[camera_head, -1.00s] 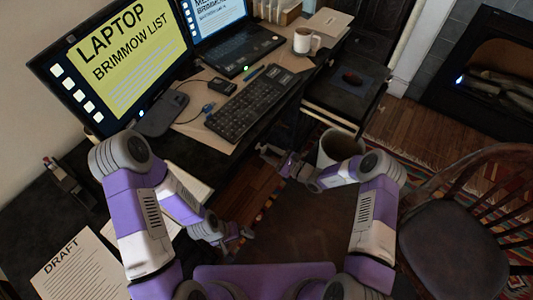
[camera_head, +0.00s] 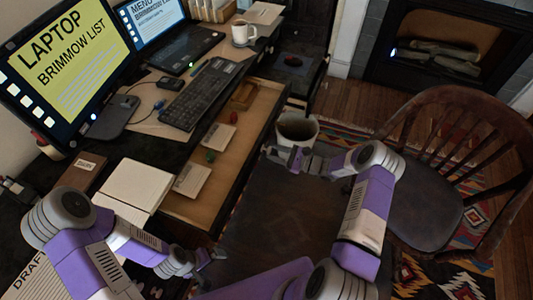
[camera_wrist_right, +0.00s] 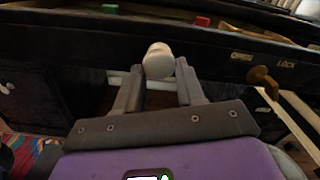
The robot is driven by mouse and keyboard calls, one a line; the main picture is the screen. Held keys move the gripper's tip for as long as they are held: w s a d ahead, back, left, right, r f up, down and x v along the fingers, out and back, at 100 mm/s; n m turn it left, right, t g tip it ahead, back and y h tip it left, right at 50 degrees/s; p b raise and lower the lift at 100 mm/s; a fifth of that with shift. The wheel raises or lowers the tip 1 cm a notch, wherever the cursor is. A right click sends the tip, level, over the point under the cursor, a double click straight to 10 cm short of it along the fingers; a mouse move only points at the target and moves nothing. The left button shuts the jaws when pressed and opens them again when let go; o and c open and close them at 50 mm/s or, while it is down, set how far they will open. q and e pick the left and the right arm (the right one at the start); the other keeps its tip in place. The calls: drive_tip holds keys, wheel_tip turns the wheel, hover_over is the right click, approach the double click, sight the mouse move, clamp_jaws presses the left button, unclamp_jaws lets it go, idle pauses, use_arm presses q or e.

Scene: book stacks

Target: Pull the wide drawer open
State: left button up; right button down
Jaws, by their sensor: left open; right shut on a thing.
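The wide drawer (camera_head: 231,163) under the desk stands open in the head view, its light wooden inside showing. Its dark front (camera_wrist_right: 105,40) crosses the right wrist view, with a pale round knob (camera_wrist_right: 158,61) on it. My right gripper (camera_wrist_right: 157,80) is shut on the knob, with a finger on each side; in the head view the right gripper (camera_head: 272,153) is at the drawer's front. My left gripper (camera_head: 212,258) is open and empty, low and apart from the drawer. A brass key (camera_wrist_right: 263,80) sits in the drawer front by a LOCK label (camera_wrist_right: 286,64).
Cards (camera_head: 191,180), a green item (camera_head: 210,156) and a red item (camera_head: 233,117) lie in the drawer. A bin (camera_head: 298,128) stands close beyond my right gripper. A wooden chair (camera_head: 425,215) is at the right. A keyboard (camera_head: 205,95) lies on the desk above.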

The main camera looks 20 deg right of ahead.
drive_tip(key=shift+s+d, duration=0.35)
drive_tip(key=shift+d, duration=0.1)
drive_tip(key=c, duration=0.7)
unclamp_jaws()
drive_tip(key=p+v, duration=0.1)
drive_tip(key=v, duration=0.6)
drive_tip(key=shift+s+d, duration=0.15)
drive_tip(key=shift+d, duration=0.05)
